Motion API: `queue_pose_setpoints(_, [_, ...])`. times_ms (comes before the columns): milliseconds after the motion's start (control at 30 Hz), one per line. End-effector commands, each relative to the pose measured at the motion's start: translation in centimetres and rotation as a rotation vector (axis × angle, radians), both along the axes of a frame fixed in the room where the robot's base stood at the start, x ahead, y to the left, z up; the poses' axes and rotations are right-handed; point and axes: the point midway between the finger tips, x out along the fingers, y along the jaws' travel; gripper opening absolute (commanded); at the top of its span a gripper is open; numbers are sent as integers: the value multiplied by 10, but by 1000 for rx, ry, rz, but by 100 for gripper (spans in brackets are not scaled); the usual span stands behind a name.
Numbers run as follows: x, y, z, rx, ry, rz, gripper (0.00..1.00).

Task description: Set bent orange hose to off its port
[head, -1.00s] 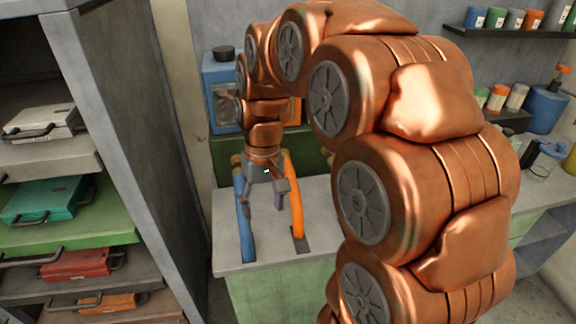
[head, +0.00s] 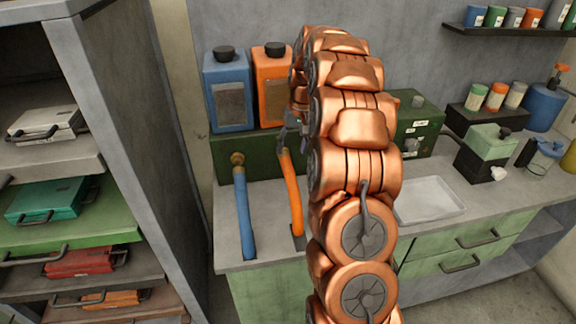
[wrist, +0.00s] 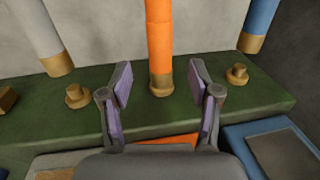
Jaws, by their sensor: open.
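The bent orange hose (head: 291,195) rises from a dark slot in the counter to the front of a green box (head: 262,166). In the wrist view the orange hose (wrist: 159,40) ends in a brass fitting that meets the box, apparently on its port. My gripper (wrist: 161,82) is open, with one purple-padded finger on each side of this brass end and visible gaps to both. In the head view my gripper (head: 290,134) is at the hose's upper end, partly hidden by my arm.
A blue hose (head: 244,215) stands left of the orange one. In the wrist view its end (wrist: 250,43) and a pale hose's end (wrist: 60,66) appear apart from brass ports. Blue (head: 229,92) and orange (head: 271,85) canisters stand behind. A tray (head: 430,199) lies right.

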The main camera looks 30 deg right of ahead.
Motion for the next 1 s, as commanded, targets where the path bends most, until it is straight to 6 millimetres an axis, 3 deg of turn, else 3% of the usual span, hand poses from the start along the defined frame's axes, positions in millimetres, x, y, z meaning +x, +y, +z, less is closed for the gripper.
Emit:
queue_pose_setpoints(167, [1,1,-12,2,2,-2,62])
queue_pose_setpoints(600, [4,9,-67,1,1,-2,62])
queue_pose_setpoints(1000, [5,10,-76,0,-1,-1,62])
